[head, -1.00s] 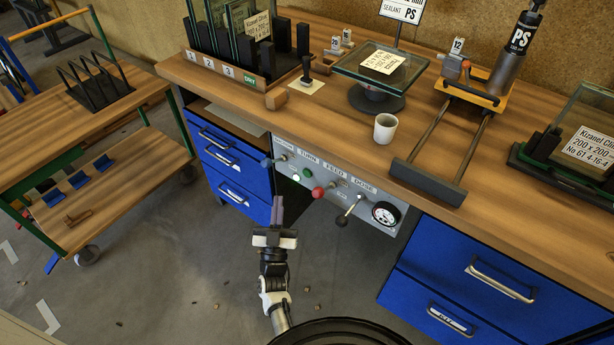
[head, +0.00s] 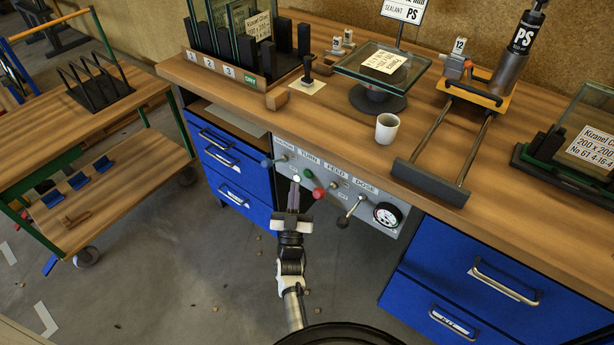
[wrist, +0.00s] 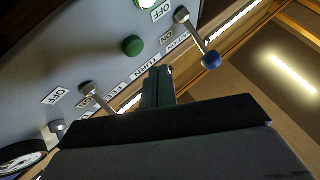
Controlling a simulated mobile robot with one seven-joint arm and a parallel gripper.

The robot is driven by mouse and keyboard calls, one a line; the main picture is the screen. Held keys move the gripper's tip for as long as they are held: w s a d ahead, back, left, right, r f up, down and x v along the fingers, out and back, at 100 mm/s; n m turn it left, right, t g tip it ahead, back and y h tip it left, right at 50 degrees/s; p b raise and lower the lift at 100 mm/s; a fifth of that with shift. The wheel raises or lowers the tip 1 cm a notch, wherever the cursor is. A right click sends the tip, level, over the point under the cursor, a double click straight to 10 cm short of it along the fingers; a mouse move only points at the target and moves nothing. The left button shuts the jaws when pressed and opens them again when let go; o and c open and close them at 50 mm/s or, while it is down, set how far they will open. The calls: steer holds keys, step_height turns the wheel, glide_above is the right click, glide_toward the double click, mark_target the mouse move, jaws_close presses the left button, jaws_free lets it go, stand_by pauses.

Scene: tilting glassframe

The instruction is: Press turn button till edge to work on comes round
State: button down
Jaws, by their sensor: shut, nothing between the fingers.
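The grey control panel (head: 350,190) under the bench edge carries the labels TURN, FEED and DOSE. The green button (head: 308,173) is near TURN; it also shows in the wrist view (wrist: 132,46), ahead and left of my fingertips. My gripper (head: 294,187) is shut and empty, pointing up at the panel just below and left of the green button. Its fingers also show in the wrist view (wrist: 157,82). I see no contact with the button. The glass pane (head: 408,75) lies flat on the black turntable (head: 378,103), with a paper label on it.
A blue-knobbed lever (head: 267,163) sits left of my gripper, a red knob (head: 318,193) right of it. A dark-knobbed lever (head: 343,221) and a gauge (head: 387,214) are farther right. A white cup (head: 386,128) stands near the bench edge. Blue drawers (head: 225,160) flank the panel.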

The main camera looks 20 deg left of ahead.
steer(key=shift+w+d+b, duration=0.2)
steer(key=shift+w, duration=0.3)
steer(key=shift+w+d+b, duration=0.2)
steer(key=shift+w, duration=0.3)
steer(key=shift+w, duration=0.15)
stand_by(1.3)
steer(key=shift+w+d+b, duration=0.15)
steer(key=shift+w+b, duration=0.1)
steer(key=shift+b, duration=0.15)
steer(key=shift+w+d+b, duration=0.1)
steer(key=shift+w+b, duration=0.2)
steer(key=shift+w, duration=0.05)
stand_by(0.6)
steer(key=shift+s+a, duration=0.25)
steer(key=shift+s, duration=0.5)
steer(key=shift+s+a+p, duration=0.3)
steer(key=shift+s, duration=0.5)
steer(key=shift+s+a+p, duration=0.25)
steer(key=shift+s, duration=0.5)
steer(key=shift+s+a+p, duration=0.3)
steer(key=shift+s, duration=0.5)
